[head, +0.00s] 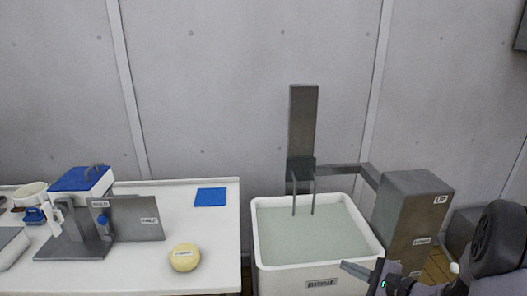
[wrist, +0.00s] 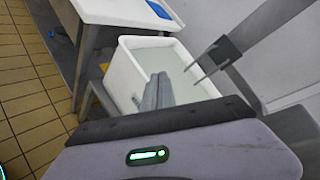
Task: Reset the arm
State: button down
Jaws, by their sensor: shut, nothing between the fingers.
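My gripper (wrist: 158,92) shows in the wrist view with its two fingers together and nothing between them. In the head view my gripper (head: 350,268) enters from the lower right, its fingertips in front of the white vat's right front corner. The white vat (head: 262,270) holds pale greenish liquid and also shows in the wrist view (wrist: 120,68) beyond the fingers. Whether the fingers touch the vat, I cannot tell.
A metal stirrer post (head: 303,125) with two prongs stands over the vat, joined to a grey machine box (head: 415,215) on the right. A white table (head: 215,255) at left carries a yellow cheese wheel (head: 185,258), a blue square (head: 210,197) and a blue-topped device (head: 80,180). Tiled floor (wrist: 30,90) is clear.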

jog(key=s+a+r+n+g+y, duration=0.1)
jog(key=s+a+r+n+g, duration=0.3)
jog(key=a, duration=0.3)
jog(key=s+a+r+n+g+y, duration=0.1)
jog(key=s+a+r+n+g, duration=0.2)
jog(key=a+r, duration=0.4)
jog(key=s+a+r+n+h, duration=0.1)
jog(key=s+r+n+h, duration=0.2)
jog(key=s, duration=0.7)
jog(key=s+a+r+n+t+h, duration=0.1)
jog(key=s+n+h, duration=0.3)
jog(key=s, duration=0.6)
jog(key=shift+a+r+n+h, duration=0.2)
jog(key=shift+r+n+h, duration=0.2)
jog(key=shift+r, duration=0.5)
